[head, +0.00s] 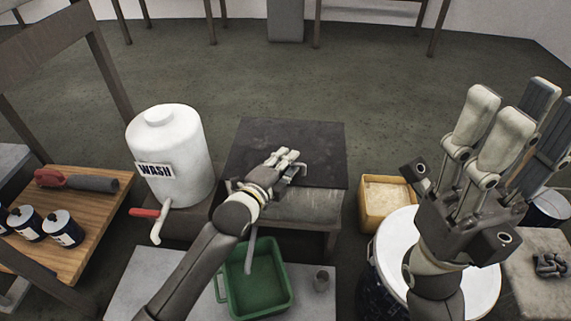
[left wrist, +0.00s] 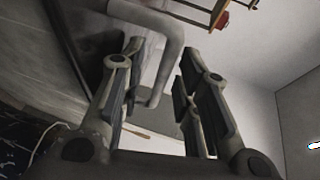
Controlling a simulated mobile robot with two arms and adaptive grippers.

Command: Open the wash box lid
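The dark box (head: 325,214) in the middle appears to be the wash box; its flat dark lid (head: 285,135) looks closed. My left gripper (head: 290,155) is over the lid's near part, its fingers pointing away. In the left wrist view its fingers (left wrist: 158,88) are apart, with a bent grey bar (left wrist: 172,35), which may be the lid's handle, reaching into the gap. I cannot tell whether they touch it. My right gripper (head: 520,115) is raised at the right, fingers upward, open and empty, away from the box.
A white WASH tank (head: 175,130) with a red-handled tap (head: 146,213) stands left of the box. A green tub (head: 258,275) is in front. A yellow bin (head: 368,212) and a white-topped drum (head: 395,235) stand right. Cans (head: 63,228) sit on a wooden bench (head: 110,185) at left.

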